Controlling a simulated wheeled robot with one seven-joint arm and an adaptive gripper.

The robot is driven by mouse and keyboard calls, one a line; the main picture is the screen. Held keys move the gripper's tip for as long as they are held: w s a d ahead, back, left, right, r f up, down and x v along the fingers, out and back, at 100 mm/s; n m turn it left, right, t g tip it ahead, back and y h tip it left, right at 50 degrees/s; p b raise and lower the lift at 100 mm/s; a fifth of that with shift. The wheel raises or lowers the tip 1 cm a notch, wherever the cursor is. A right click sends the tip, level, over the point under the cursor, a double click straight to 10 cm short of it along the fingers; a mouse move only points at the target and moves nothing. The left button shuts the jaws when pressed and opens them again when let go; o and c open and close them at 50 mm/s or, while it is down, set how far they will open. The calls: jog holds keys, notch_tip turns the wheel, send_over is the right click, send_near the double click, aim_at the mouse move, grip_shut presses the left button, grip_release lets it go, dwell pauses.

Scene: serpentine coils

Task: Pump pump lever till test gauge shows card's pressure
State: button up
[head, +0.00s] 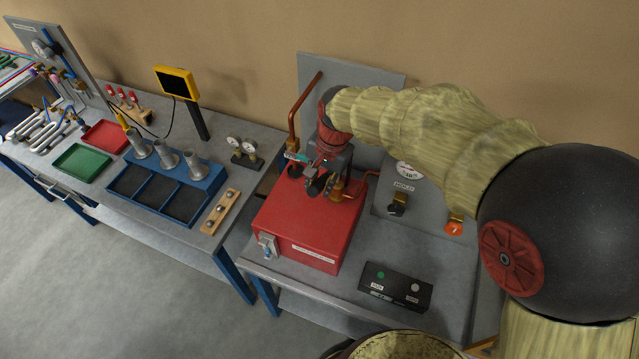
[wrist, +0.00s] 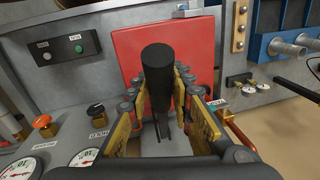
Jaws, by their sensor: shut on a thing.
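My gripper (wrist: 158,110) is shut on the black grip of the pump lever (wrist: 158,70), which stands up between its yellow-lined fingers in the wrist view. In the head view my gripper (head: 322,180) is above the red pump box (head: 310,225) and hides most of the lever. The test gauge (head: 408,169) is on the grey panel right of the pump, partly covered by my arm; its reading is too small to tell. In the wrist view two gauges (wrist: 85,158) (wrist: 20,168) show at the lower left, cut off by the edge. I cannot make out a pressure card.
A black box with a green and a white button (head: 396,287) sits in front. A black knob (head: 397,204) and an orange knob (head: 454,228) are on the panel. A copper pipe (head: 299,110) rises behind the pump. The left bench holds a blue rack (head: 170,190) and trays.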

grip_shut()
jog(key=shift+f, duration=0.1)
jog(key=s+f+t+h+b, duration=0.1)
jog(key=s+f+t+b, duration=0.1)
jog(key=f+b, duration=0.5)
jog(key=s+a+f+t+h+b, duration=0.1)
jog(key=f+t+b, duration=0.2)
jog(key=b, duration=1.4)
notch_tip(320, 180, down, 4)
jog(key=shift+s+a+f+n+t, duration=0.1)
jog(key=shift+s+a+n+t, duration=0.05)
jog(key=shift+s+n+t, duration=0.2)
jog(key=shift+s+f+b, duration=0.1)
jog(key=shift+f+b, duration=0.1)
jog(key=shift+b, duration=0.25)
jog(key=shift+o, duration=2.4)
grip_release()
jog(key=o, duration=0.4)
jog(key=shift+r, duration=0.2)
